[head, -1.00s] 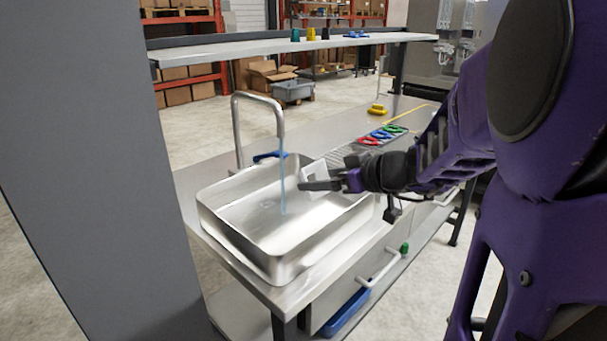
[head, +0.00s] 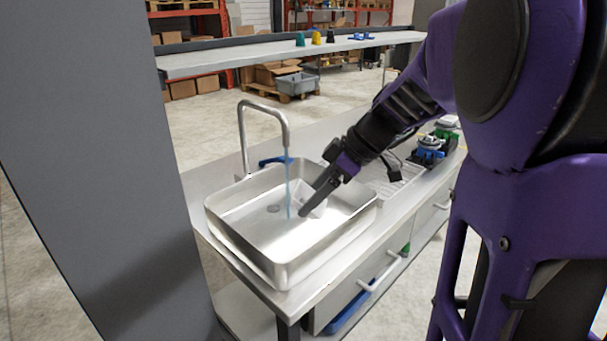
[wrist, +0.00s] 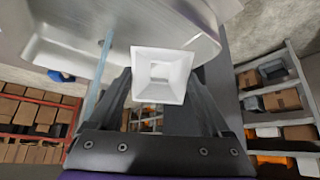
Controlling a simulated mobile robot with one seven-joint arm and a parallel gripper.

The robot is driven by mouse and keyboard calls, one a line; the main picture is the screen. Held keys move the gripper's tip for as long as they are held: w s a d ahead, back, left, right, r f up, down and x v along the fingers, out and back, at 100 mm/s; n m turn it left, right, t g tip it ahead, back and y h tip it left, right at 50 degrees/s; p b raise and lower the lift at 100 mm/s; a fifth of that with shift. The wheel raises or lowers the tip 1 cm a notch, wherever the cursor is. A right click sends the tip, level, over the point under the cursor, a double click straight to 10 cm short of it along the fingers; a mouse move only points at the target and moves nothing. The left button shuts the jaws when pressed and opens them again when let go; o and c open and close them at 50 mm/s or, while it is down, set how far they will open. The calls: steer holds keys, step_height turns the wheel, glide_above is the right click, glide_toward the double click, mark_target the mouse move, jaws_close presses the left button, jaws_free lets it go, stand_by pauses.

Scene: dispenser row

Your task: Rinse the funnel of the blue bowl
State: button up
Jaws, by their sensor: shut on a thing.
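A white funnel with a square mouth (wrist: 161,75) sits between my two fingers in the wrist view. My gripper (head: 309,208) is shut on it and points down into the steel sink (head: 240,248). In the head view the funnel shows only partly, as a white patch behind the fingers. A blue water stream (head: 288,186) runs from the curved tap (head: 243,136) into the sink, just left of the gripper. In the wrist view the stream (wrist: 97,98) passes left of the funnel, apart from its mouth. I cannot make out which bowl is the blue bowl.
A blue lever (head: 274,161) is at the tap's base. A drying rack (head: 397,181) lies right of the sink. Blue and green items (head: 430,147) stand farther right, partly behind my arm. A shelf (head: 285,53) with small coloured cups spans the back.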

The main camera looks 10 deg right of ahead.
steer(key=s+d+r+n+g+h+p, duration=0.2)
steer(key=d+r+n+g+h+p, duration=0.1)
steer(key=d, duration=0.5)
step_height(320, 180, up, 3)
steer(key=h+p, duration=0.1)
steer(key=h, duration=0.2)
steer(key=shift+s+f+n, duration=0.15)
steer(key=shift+s+n, duration=0.1)
steer(key=shift+n, duration=0.15)
